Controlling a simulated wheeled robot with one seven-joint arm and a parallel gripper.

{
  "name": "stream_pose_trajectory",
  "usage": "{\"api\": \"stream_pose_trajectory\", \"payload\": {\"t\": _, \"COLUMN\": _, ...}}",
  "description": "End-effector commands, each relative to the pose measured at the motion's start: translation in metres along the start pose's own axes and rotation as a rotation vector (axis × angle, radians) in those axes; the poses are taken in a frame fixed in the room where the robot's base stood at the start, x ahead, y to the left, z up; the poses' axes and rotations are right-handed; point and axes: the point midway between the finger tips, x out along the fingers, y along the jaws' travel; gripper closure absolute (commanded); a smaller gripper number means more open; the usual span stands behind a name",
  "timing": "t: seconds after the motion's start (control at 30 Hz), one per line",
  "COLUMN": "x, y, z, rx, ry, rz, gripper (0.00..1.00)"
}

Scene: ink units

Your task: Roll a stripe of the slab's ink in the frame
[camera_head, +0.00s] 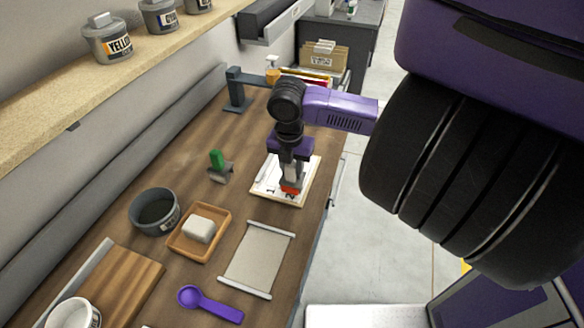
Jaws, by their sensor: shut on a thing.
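My gripper (290,160), purple and dark, points down over a white board (303,189) with a pale wooden rim. The board bears printed numbers 1 and 2. My gripper is shut on a small grey tool with an orange-red lower end (291,188). This end is at the board, close to the number 2; I cannot tell whether it touches. My gripper and the tool hide part of the board. A beige panel (258,259) with pale bars at both ends lies nearer. I cannot tell which thing is the ink slab.
A green-topped grey tool (219,164) stands left of the board. A dark bowl (155,211), a wooden tray (210,243) with a white block, a purple spoon (210,304) and a cutting board (122,282) lie nearer. Ink cans (110,41) stand on the shelf.

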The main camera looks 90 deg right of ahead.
Motion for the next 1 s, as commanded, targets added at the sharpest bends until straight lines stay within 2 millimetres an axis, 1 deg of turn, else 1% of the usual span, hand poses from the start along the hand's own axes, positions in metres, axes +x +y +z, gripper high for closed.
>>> {"api": "stream_pose_trajectory", "payload": {"t": 0.4, "x": 0.0002, "y": 0.0001, "z": 0.0000, "rx": 0.000, "ry": 0.000, "rz": 0.000, "gripper": 1.00}}
{"api": "stream_pose_trajectory", "payload": {"t": 1.0, "x": 0.0095, "y": 0.0003, "z": -0.0010, "rx": 0.000, "ry": 0.000, "rz": 0.001, "gripper": 1.00}}
